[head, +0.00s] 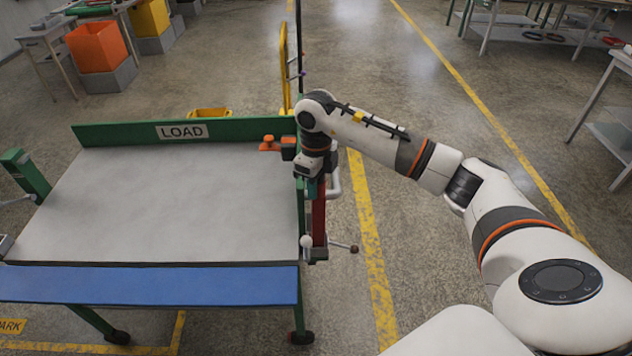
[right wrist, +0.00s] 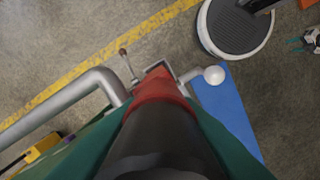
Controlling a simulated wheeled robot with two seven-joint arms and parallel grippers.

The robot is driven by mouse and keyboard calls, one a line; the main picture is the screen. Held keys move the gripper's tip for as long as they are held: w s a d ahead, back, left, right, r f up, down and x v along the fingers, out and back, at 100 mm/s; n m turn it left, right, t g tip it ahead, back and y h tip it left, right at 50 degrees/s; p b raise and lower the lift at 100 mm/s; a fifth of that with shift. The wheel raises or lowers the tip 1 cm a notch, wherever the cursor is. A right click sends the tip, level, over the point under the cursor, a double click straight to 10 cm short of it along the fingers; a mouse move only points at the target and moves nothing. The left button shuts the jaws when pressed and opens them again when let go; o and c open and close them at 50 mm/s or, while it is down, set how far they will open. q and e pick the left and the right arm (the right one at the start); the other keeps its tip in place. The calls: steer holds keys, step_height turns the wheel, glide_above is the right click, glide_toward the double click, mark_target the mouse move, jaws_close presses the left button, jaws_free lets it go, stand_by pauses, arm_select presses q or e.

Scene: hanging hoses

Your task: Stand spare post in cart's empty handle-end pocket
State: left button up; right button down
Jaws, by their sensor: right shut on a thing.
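The cart has a grey deck (head: 170,205), a green end board (head: 100,134) marked LOAD and a blue near edge (head: 150,285). My right gripper (head: 311,172) is at the deck's right side, shut on the post (head: 319,212), whose red part shows below it, roughly upright. In the right wrist view, the red post (right wrist: 158,95) runs down to a small square-edged pocket (right wrist: 180,67) beside a white ball knob (right wrist: 214,75). Its lower end overlaps the pocket's mouth; how deep it sits cannot be told. My left gripper is out of view.
A grey bent handle pipe (head: 335,182) is right beside the post. A lever with a brown knob (head: 354,249) sticks out low. An orange clamp knob (head: 268,143) is near the gripper. A green post (head: 25,172) stands at the cart's left.

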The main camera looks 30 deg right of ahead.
steer(key=shift+f, duration=0.2)
steer(key=c, duration=1.1)
jaws_free()
steer(key=shift+r, duration=0.1)
steer(key=shift+r, duration=0.2)
steer(key=shift+w+r, duration=0.1)
steer(key=shift+r, duration=0.3)
step_height(320, 180, up, 10)
steer(key=b, duration=0.2)
steer(key=shift+b, duration=0.4)
steer(key=shift+r, duration=0.55)
